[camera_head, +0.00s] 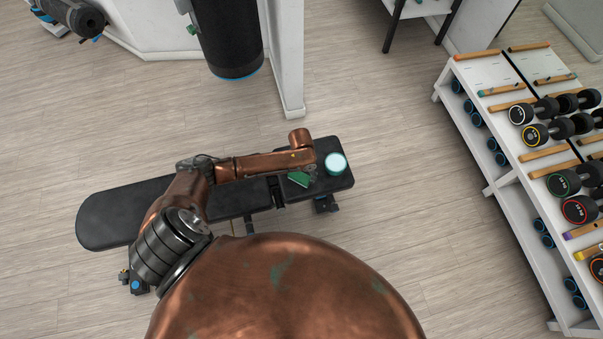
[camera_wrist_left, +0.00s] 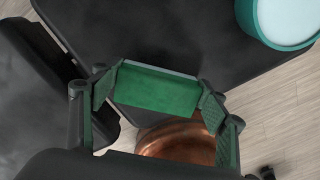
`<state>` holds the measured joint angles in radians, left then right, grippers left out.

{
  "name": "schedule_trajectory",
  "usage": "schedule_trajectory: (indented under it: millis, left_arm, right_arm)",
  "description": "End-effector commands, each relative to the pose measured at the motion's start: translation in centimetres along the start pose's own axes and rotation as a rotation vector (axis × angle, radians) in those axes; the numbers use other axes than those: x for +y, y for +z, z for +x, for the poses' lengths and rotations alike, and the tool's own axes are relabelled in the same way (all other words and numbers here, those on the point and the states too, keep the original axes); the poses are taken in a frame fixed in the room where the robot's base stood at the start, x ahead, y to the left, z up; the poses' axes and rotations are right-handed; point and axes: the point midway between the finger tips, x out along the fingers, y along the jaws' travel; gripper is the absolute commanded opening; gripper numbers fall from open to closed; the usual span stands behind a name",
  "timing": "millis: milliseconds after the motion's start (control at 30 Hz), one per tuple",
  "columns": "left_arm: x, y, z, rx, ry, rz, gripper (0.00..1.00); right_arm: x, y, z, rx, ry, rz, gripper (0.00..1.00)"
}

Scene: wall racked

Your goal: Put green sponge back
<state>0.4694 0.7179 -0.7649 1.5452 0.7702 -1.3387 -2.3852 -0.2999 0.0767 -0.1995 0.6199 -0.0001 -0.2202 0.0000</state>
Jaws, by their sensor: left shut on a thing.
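The green sponge (camera_head: 298,179) is between the fingers of my left gripper (camera_head: 304,176), over the right-hand part of the black bench (camera_head: 120,212). In the left wrist view the sponge (camera_wrist_left: 157,88) is a green block with a paler strip along its far edge. The left gripper (camera_wrist_left: 158,98) is shut on it, with one finger pad at each end. How high the sponge is above the bench pad, I cannot tell. My right gripper is not in view.
A round teal container with a pale top (camera_head: 336,163) stands on the bench's right end, close to the left gripper. A white rack (camera_head: 509,166) with several dumbbells stands at the right. A black punching bag (camera_head: 231,40) is behind the bench. Open floor lies between bench and rack.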

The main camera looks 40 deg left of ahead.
Motion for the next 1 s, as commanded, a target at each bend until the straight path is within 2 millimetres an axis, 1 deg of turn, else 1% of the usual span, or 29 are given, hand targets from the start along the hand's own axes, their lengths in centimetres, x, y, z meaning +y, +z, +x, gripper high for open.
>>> schedule_trajectory:
  millis: [500,533,800,1000]
  left_arm:
    - [0.04,0.01,1.03,0.000,0.001,0.000,0.49]
    - [0.03,0.02,0.97,0.000,0.001,0.000,0.70]
    - [0.03,0.01,0.94,0.000,0.000,0.000,0.89]
    - [0.04,0.00,0.95,0.000,0.000,0.000,0.89]
  right_arm:
    - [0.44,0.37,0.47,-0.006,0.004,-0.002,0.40]
    - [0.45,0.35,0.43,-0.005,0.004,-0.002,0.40]
    - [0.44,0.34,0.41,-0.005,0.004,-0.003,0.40]
    - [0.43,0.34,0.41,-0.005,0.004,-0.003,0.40]
